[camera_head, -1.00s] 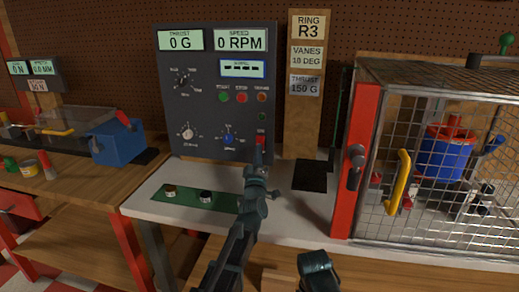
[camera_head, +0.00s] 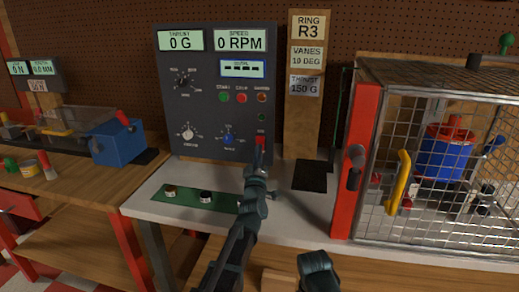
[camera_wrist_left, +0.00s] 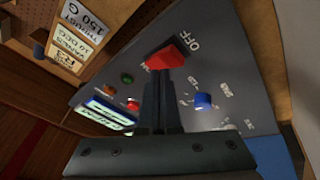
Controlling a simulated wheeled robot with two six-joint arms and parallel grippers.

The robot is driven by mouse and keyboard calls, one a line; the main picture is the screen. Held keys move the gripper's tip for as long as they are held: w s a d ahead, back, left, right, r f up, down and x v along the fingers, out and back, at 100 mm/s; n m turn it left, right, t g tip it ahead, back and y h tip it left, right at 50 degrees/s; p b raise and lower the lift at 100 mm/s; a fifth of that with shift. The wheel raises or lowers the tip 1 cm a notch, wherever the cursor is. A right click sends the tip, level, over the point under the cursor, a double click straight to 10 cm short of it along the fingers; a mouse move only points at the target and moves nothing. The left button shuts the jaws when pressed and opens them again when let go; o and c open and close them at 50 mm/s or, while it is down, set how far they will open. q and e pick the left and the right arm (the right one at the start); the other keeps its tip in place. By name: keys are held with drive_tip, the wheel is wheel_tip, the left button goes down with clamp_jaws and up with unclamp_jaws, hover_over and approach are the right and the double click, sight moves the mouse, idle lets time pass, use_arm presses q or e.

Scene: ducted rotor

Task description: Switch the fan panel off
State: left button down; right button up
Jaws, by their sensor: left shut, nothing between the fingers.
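The dark grey fan panel (camera_head: 205,125) stands upright at the back of the white-topped bench. Its displays read 0 G and 0 RPM, and a smaller one shows dashes. The red power switch (camera_head: 261,141) is at its lower right. In the left wrist view the red switch (camera_wrist_left: 165,57) lies beside the word OFF. My left gripper (camera_head: 259,158) is shut and empty, its tips at the switch. In the wrist view the fingertips (camera_wrist_left: 161,80) overlap the switch's lower edge; I cannot tell if they touch. My right gripper's fingers are not visible.
A wire-mesh cage (camera_head: 450,160) with a red post and yellow handle stands at the right. A wooden sign post (camera_head: 303,130) rises beside the panel. A green strip (camera_head: 185,202) with small parts lies in front. A blue box (camera_head: 118,143) sits on the left bench.

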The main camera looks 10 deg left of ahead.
use_arm(q)
drive_tip(key=shift+w+f, duration=0.1)
drive_tip(key=shift+w, duration=0.05)
idle(0.4)
drive_tip(key=shift+w+f, duration=0.1)
drive_tip(key=shift+w, duration=0.15)
drive_tip(key=shift+w+f+b, duration=0.15)
drive_tip(key=shift+w+b, duration=0.25)
idle(0.8)
idle(0.3)
drive_tip(key=shift+s+r+p, duration=0.35)
drive_tip(key=shift+s+p, duration=0.05)
drive_tip(key=shift+s, duration=0.4)
drive_tip(key=s, duration=0.1)
drive_tip(key=s+r+p, duration=0.1)
drive_tip(key=s, duration=0.1)
drive_tip(key=s+r+p, duration=0.1)
drive_tip(key=shift+s, duration=0.25)
drive_tip(key=shift+r, duration=0.1)
